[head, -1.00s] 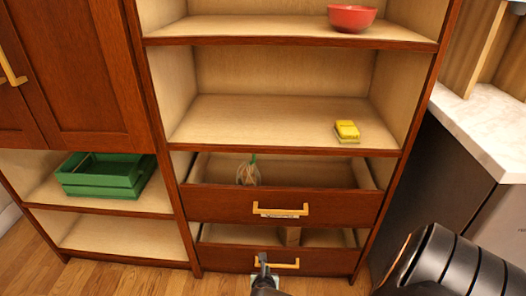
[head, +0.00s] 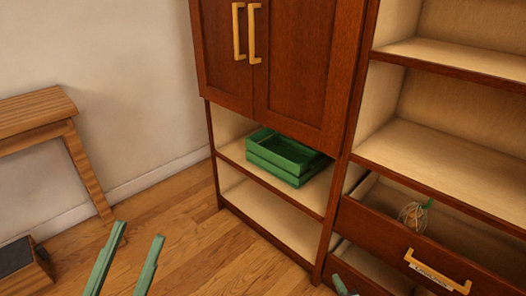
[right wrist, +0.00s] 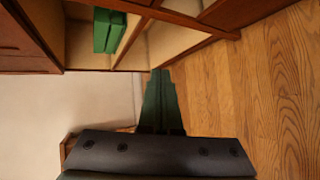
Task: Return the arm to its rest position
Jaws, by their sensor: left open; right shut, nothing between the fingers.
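My left gripper (head: 138,232) shows at the bottom left of the head view. Its two green fingers are apart, with nothing between them and floor behind. My right gripper (head: 340,284) shows only as a small green tip at the bottom edge of the head view, in front of the lower drawer. In the right wrist view its green fingers (right wrist: 158,74) are together and hold nothing. They point toward the base of the cabinet and appear clear of it. Most of both arms is outside the head view.
The wooden cabinet holds a green crate (head: 288,158) on an open shelf. The upper drawer (head: 405,240) is pulled out, with a stringy bundle (head: 414,214) inside. A wooden table (head: 40,125) stands at the left wall. A dark-topped box (head: 22,265) sits lower left. Floor between is clear.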

